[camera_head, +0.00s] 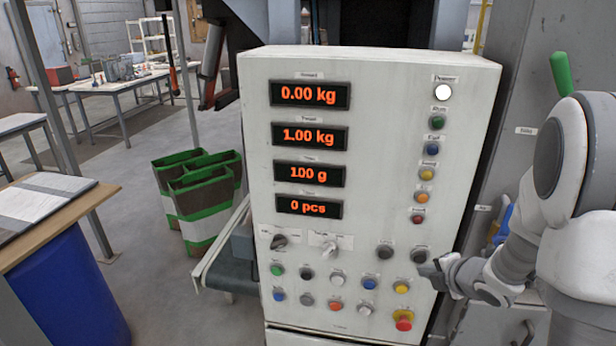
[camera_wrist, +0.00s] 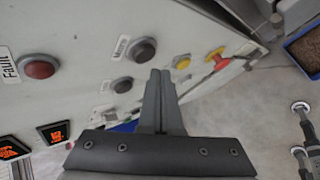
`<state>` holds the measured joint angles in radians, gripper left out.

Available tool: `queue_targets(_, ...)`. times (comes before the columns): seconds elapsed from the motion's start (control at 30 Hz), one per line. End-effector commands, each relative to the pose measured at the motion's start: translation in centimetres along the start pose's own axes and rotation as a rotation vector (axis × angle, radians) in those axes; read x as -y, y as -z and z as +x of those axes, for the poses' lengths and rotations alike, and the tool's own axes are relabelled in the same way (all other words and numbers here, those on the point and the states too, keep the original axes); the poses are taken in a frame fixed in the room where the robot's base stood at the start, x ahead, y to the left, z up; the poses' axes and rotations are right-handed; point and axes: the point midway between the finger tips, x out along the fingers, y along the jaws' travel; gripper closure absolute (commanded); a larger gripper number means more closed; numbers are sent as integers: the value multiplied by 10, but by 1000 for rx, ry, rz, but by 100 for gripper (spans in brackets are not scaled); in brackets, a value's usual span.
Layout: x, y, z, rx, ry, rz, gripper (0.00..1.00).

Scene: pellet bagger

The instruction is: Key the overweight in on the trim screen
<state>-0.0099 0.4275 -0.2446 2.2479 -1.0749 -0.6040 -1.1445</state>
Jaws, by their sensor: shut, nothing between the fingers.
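The control panel (camera_head: 360,130) fills the middle of the head view. Its orange readouts show 0.00 kg (camera_head: 309,95), 1.00 kg (camera_head: 309,137), 100 g (camera_head: 309,174) and 0 pcs (camera_head: 309,207). Their small labels are too blurred to read surely, so I cannot tell which is the trim screen. Two dark buttons (camera_head: 385,252) (camera_head: 418,255) sit at the lower right. My gripper (camera_head: 432,270) is shut and empty by the right one. In the wrist view its fingertips (camera_wrist: 160,76) lie beside a dark button (camera_wrist: 142,50); contact cannot be told.
A red fault button (camera_wrist: 40,68) shows in the wrist view. A red mushroom button (camera_head: 403,320) on yellow sits low on the panel, below my gripper. Coloured buttons, a selector knob (camera_head: 280,242) and a white switch (camera_head: 329,246) are left. Green-and-white bags (camera_head: 200,200) stand left of the panel.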

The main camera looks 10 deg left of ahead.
Motion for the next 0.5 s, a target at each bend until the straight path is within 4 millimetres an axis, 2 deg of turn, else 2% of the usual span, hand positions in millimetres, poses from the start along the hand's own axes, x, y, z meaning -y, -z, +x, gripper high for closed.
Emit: queue_targets(0.5, 26, 25, -34, 1, -1, 1, 100)
